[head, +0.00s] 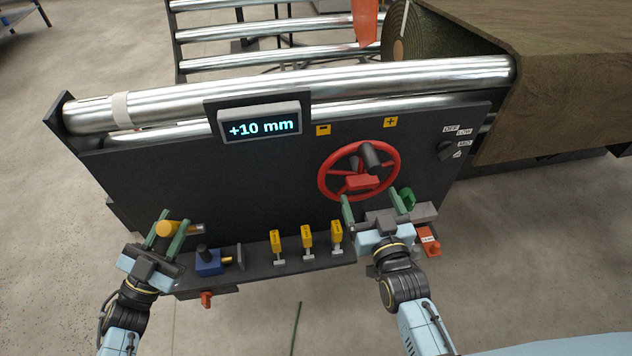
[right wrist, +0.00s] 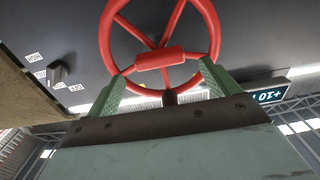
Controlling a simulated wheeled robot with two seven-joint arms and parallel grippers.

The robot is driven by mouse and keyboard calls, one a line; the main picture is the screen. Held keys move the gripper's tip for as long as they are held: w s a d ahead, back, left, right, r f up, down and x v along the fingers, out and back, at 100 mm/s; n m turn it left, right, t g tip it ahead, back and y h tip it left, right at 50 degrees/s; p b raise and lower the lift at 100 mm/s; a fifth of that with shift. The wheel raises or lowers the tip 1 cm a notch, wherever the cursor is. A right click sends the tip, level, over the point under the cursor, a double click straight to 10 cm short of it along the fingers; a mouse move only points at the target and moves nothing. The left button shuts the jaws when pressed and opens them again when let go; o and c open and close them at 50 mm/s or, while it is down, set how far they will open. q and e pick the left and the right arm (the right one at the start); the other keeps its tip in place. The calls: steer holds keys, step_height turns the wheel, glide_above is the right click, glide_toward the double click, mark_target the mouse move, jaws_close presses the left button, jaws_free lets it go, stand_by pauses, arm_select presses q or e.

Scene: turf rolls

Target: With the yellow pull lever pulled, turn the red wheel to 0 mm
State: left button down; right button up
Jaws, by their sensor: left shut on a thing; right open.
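The red wheel (head: 328,184) is on the dark panel, with a black knob at its upper right; it also fills the top of the right wrist view (right wrist: 214,28). The display (head: 262,125) reads +10 mm. My left gripper (head: 172,229) is shut on the yellow pull lever (head: 168,228) at the panel's lower left. My right gripper (head: 376,200) is open, just below the wheel, with its green fingers apart. In the right wrist view its fingers (right wrist: 160,90) point up at the wheel's near rim. I cannot tell whether they touch the wheel.
Yellow minus (head: 323,130) and plus (head: 390,122) plates sit above the wheel. A selector knob (head: 446,150) is at the right. A blue block (head: 208,263) and several yellow-tagged levers (head: 307,238) line the lower ledge. A turf roll (head: 435,40) lies behind the metal rollers.

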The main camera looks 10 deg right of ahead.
mark_target(365, 186)
steer(key=shift+w, duration=2.25)
steer(key=c, duration=1.4)
